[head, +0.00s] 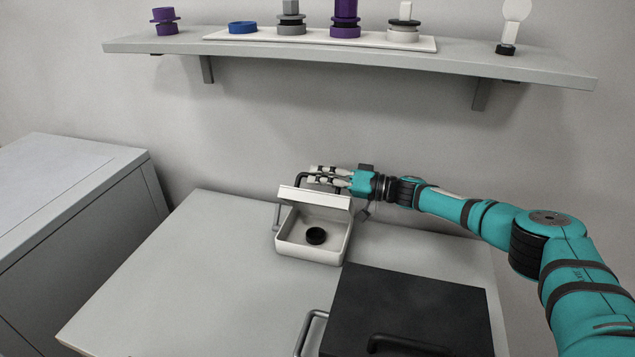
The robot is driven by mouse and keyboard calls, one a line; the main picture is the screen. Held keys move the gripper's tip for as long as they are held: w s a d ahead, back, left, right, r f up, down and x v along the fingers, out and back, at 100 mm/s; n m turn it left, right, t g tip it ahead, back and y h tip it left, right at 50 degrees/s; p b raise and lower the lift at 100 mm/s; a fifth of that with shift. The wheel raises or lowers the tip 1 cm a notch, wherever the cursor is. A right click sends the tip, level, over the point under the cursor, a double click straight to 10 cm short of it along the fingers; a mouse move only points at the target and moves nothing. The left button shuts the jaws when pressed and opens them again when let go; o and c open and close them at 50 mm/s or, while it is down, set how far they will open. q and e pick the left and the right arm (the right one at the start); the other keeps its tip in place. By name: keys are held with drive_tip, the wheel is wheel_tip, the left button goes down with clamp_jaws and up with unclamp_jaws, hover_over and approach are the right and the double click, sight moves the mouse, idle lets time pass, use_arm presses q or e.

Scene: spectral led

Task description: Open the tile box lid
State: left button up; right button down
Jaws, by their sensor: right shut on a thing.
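The white tile box (308,251) stands on the table with its lid (315,197) tilted up at the back edge, so the inside shows. A round black piece (316,235) lies in the box. My right gripper (312,175) reaches in from the right and is at the lid's upper edge, shut on the dark lid handle (300,179). The fingers partly hide the handle. My left gripper is not in view.
A black box (410,305) with handles sits at the table's front right. The table's left side (170,270) is clear. A wall shelf (350,56) above holds several small pieces on a white tray. A grey cabinet (75,210) stands at the left.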

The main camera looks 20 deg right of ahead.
drive_tip(key=shift+w+d+b, duration=0.4)
drive_tip(key=shift+w+d, duration=0.15)
drive_tip(key=shift+w, duration=0.2)
drive_tip(key=shift+w+d+m+b, duration=0.4)
drive_tip(key=shift+w+m+b, duration=0.2)
drive_tip(key=shift+m+b, duration=0.1)
drive_tip(key=shift+w+d+b, duration=0.4)
drive_tip(key=shift+w+b, duration=0.2)
drive_tip(key=shift+b, duration=0.25)
drive_tip(key=c, duration=1.4)
unclamp_jaws()
drive_tip(key=shift+w, duration=0.15)
drive_tip(key=shift+o, duration=0.2)
